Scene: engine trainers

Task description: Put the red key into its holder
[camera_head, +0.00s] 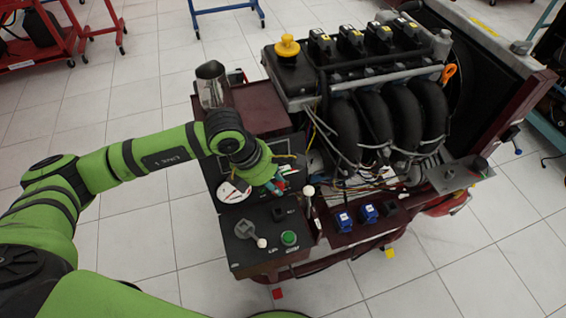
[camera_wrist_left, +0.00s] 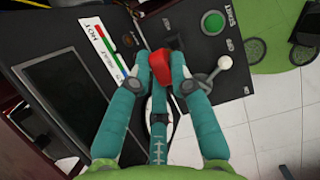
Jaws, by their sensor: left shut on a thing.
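The red key (camera_wrist_left: 160,66) is between the fingertips of my left gripper (camera_wrist_left: 159,74) in the left wrist view. The gripper is shut on it and holds it over the black control panel (camera_head: 225,262). In the head view my left gripper (camera_head: 277,186) is small and partly hidden by its own wrist. A small black block (camera_head: 279,212) on the panel, also in the wrist view (camera_wrist_left: 164,28), may be the key's holder; I cannot see a slot in it. The key is apart from that block. My right gripper is not in view.
A green button (camera_head: 289,238) and a lever with a white knob (camera_head: 262,243) stand on the panel near the block. A screen (camera_wrist_left: 62,98) lies beside the gripper. The engine (camera_head: 365,105) rises behind. Two blue relays (camera_head: 344,219) sit to the right.

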